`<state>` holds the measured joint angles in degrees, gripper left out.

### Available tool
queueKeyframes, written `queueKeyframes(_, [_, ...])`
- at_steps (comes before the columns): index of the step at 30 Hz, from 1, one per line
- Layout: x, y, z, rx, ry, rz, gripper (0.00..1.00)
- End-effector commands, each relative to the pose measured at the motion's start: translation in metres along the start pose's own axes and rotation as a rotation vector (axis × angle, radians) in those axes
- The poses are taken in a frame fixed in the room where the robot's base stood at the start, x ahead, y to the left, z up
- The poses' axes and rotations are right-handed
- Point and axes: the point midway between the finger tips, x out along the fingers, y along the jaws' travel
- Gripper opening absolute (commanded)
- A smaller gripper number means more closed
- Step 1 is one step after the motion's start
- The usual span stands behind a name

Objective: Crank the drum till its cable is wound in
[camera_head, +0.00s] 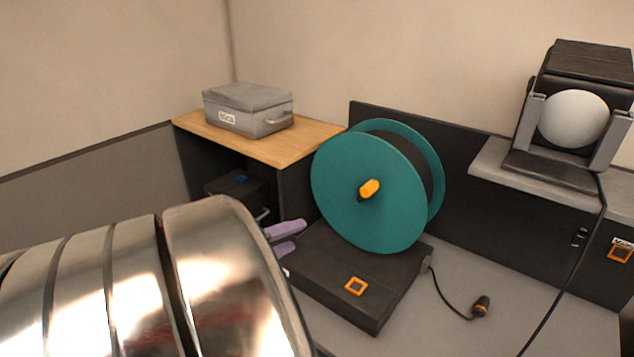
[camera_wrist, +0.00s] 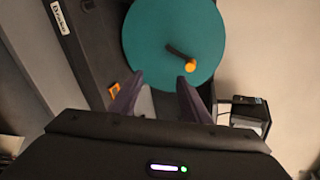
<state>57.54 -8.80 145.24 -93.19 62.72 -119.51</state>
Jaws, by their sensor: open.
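A teal cable drum (camera_head: 352,205) stands upright on a black base (camera_head: 345,278) in the head view. An orange crank knob (camera_head: 369,188) sticks out from its near face; the wrist view shows the knob (camera_wrist: 190,65) on a short dark arm on the drum's disc (camera_wrist: 160,35). A black cable (camera_head: 447,300) runs from the base to a plug (camera_head: 481,306) lying on the grey surface. My gripper (camera_wrist: 158,84) is open and empty, its purple fingers short of the knob. In the head view the fingers (camera_head: 285,238) show left of the drum, partly hidden by my arm.
The grey surface right of the base is mostly clear.

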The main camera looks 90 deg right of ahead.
Motion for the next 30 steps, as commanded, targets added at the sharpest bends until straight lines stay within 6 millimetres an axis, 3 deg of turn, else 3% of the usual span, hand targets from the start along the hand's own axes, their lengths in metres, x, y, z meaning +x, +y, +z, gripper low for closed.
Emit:
queueKeyframes(14, [-0.12,0.077,0.018,1.008,0.157,0.399,0.43])
queueKeyframes(23, [-0.238,0.122,0.011,1.548,0.511,0.694,0.43])
queueKeyframes(30, [-0.344,0.142,-0.013,1.827,0.983,0.854,0.43])
